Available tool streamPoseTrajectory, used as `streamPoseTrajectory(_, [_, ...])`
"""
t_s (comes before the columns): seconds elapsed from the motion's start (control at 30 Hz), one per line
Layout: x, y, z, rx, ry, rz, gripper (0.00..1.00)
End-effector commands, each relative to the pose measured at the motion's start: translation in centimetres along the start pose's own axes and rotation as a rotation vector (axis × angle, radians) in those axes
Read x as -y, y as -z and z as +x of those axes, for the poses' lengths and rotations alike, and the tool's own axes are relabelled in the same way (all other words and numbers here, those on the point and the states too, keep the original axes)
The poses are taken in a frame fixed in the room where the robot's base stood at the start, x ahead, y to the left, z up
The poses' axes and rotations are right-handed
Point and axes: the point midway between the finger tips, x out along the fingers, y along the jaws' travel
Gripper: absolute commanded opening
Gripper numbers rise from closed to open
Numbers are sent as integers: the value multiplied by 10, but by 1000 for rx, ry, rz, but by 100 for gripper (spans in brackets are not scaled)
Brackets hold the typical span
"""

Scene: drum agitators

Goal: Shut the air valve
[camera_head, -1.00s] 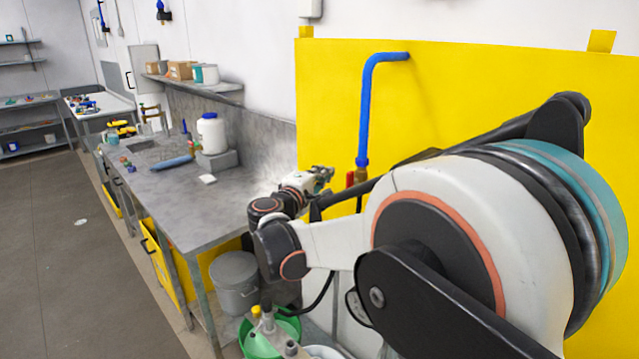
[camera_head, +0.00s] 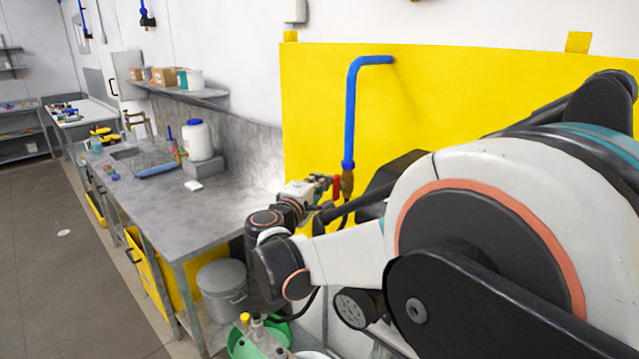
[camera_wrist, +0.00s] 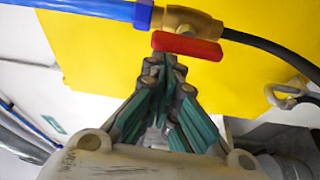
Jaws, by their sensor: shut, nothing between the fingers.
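The air valve is a brass body (camera_wrist: 190,22) with a red lever handle (camera_wrist: 187,46), between a blue pipe (camera_wrist: 95,8) and a black hose. In the head view the red handle (camera_head: 337,186) and brass body (camera_head: 347,183) show at the lower end of the blue pipe (camera_head: 350,115). In the wrist view the handle lies roughly parallel to the pipe line. My gripper (camera_wrist: 170,62) is shut and empty, its fingertips at or just short of the handle; I cannot tell if they touch. In the head view my gripper (camera_head: 325,182) is just left of the handle.
A grey workbench (camera_head: 210,215) runs along the wall at left, with a white jar (camera_head: 198,141) on a grey block. A yellow panel (camera_head: 440,90) backs the valve. A grey pot (camera_head: 221,285) and a green bucket (camera_head: 240,345) stand below.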

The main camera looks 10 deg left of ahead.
Motion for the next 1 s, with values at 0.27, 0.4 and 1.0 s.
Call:
streamPoseTrajectory(0.27, [-1,-1,0,0,-14,37,0])
streamPoseTrajectory(0.4, [-1,-1,0,0,-22,60,0])
streamPoseTrajectory(1.0, [-5,-7,-2,1,-98,275,0])
